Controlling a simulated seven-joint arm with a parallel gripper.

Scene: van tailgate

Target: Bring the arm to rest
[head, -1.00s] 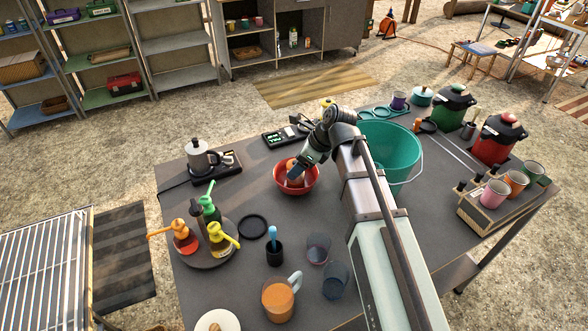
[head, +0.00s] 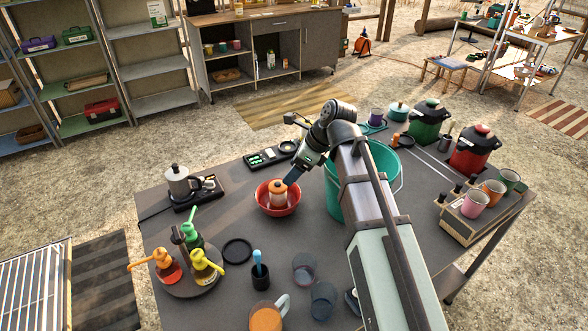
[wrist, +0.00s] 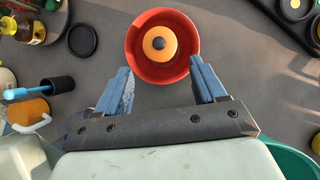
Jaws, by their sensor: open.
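My gripper (head: 293,178) is open above the table, beside and over the rim of a red bowl (head: 291,208). In the wrist view its two blue fingers (wrist: 161,83) are spread apart with nothing between them. The red bowl (wrist: 137,62) lies just beyond the fingertips. An orange jar-like thing with a dark-centred top (wrist: 160,44) sits inside the bowl; it also shows in the head view (head: 278,192). My arm reaches in from the lower right and hides part of the table.
A teal bucket (head: 333,193) stands close right of my gripper. A moka pot on a scale (head: 179,182), pump bottles on a round tray (head: 180,292), a blue-handled dark cup (head: 260,275) and clear glasses (head: 305,268) stand left and in front. Mugs in a crate (head: 447,222) are at right.

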